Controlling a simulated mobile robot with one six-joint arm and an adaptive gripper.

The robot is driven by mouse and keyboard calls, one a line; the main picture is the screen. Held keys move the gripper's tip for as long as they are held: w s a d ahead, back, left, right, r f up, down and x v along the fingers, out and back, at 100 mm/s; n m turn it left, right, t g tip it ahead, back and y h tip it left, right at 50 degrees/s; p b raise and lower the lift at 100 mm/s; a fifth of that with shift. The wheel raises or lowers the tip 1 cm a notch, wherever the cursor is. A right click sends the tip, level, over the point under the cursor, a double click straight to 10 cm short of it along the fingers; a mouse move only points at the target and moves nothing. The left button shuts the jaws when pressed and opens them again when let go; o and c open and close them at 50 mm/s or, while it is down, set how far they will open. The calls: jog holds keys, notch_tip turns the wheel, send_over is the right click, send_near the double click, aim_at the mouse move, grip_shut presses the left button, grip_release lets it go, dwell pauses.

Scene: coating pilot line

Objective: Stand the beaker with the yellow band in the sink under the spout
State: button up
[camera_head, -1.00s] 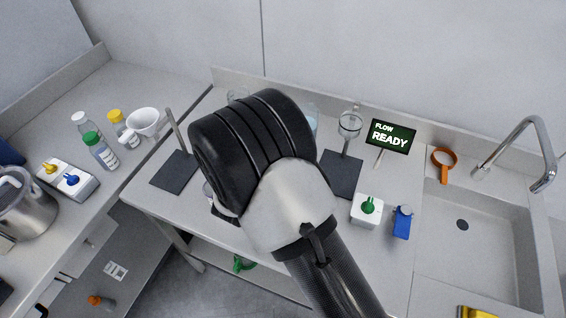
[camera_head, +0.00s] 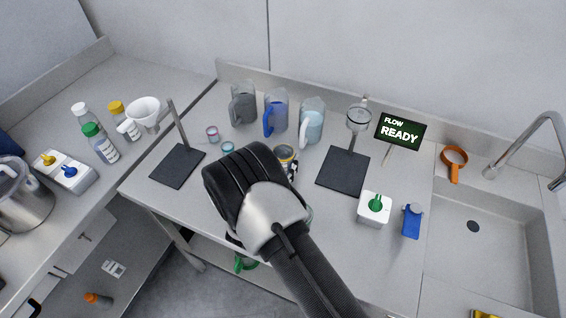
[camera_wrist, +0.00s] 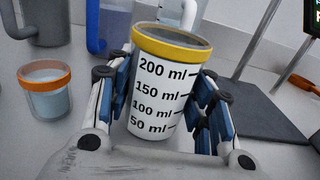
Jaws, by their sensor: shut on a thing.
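The beaker with the yellow band (camera_wrist: 165,95) fills the middle of the wrist view, roughly upright, with black volume marks. My gripper (camera_wrist: 165,110) is shut on it, a blue-padded finger on each side. In the head view the beaker (camera_head: 286,152) shows only partly behind my arm, over the middle bench; I cannot tell whether its base touches the top. The sink (camera_head: 450,250) is at the right, its drain in the basin floor.
Three jugs, grey (camera_head: 243,108), blue-handled (camera_head: 276,112) and pale blue (camera_head: 312,122), stand behind the beaker.

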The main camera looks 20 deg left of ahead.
jog(key=shift+r, duration=0.15)
jog(key=shift+f, duration=0.3)
jog(key=o, duration=1.1)
jog(key=shift+r, duration=0.1)
jog(key=shift+r, duration=0.1)
